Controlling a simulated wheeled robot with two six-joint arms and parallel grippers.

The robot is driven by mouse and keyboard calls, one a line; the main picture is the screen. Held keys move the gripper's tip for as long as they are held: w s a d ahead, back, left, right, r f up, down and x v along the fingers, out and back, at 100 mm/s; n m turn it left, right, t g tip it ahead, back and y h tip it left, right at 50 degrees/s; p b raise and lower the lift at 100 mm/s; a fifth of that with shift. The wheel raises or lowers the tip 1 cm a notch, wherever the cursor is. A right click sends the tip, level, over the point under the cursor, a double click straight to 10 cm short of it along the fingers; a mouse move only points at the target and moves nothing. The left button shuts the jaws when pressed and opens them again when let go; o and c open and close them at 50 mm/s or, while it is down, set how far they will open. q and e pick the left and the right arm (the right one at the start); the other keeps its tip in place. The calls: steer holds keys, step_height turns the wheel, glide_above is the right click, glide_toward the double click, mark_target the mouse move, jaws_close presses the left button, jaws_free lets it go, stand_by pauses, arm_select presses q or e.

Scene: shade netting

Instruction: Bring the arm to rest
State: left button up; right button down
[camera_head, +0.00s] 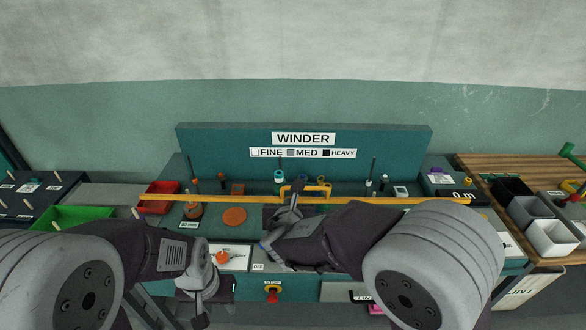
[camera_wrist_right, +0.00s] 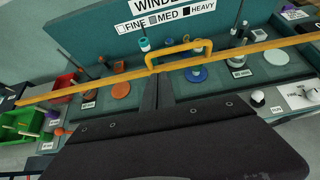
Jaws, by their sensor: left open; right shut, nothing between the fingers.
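My right arm reaches in from the right in the head view. Its gripper (camera_head: 292,196) is shut and empty, with its fingertips close to the yellow handle (camera_head: 318,186) on the long yellow bar (camera_head: 385,201). In the right wrist view the shut fingers (camera_wrist_right: 152,92) point up toward the handle (camera_wrist_right: 181,47); I cannot tell whether they touch the bar. My left gripper (camera_head: 200,312) hangs low at the front left, pointing down, open with nothing seen in it.
The WINDER panel (camera_head: 245,139) stands behind the bench. A red bin (camera_head: 160,188) and a green bin (camera_head: 75,217) lie left. Orange discs (camera_head: 235,216), an orange knob (camera_head: 222,257) and a stop button (camera_head: 272,289) are nearby. A white bin (camera_head: 553,238) stands right.

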steer(key=w+d+r+m+h, duration=0.1)
steer(key=w+d+m+h, duration=0.15)
steer(key=d, duration=0.75)
steer(key=s+d+f+m+g+h, duration=0.1)
steer(key=s+d+f+m+g, duration=0.2)
steer(key=d, duration=0.4)
steer(key=s+d+f+m+g+h, duration=0.1)
steer(key=s+d+m+h, duration=0.15)
steer(key=d+m, duration=0.3)
steer(key=s+d+f+m+g+y, duration=0.1)
steer(key=s+d+f+m+g, duration=0.25)
steer(key=s+m, duration=0.3)
arm_select(q)
steer(key=shift+w, duration=0.1)
arm_select(e)
steer(key=s+a+f+m+g+y, duration=0.1)
steer(key=s+a+f+m+y, duration=0.1)
steer(key=s+m, duration=0.3)
steer(key=s+a+f+m+g+y, duration=0.2)
steer(key=s+m, duration=0.4)
steer(key=m, duration=0.8)
step_height(320, 180, down, 2)
steer(key=shift+a+f+y, duration=0.15)
steer(key=shift+a+y, duration=0.45)
steer(key=shift+a, duration=0.65)
steer(key=shift+s, duration=0.1)
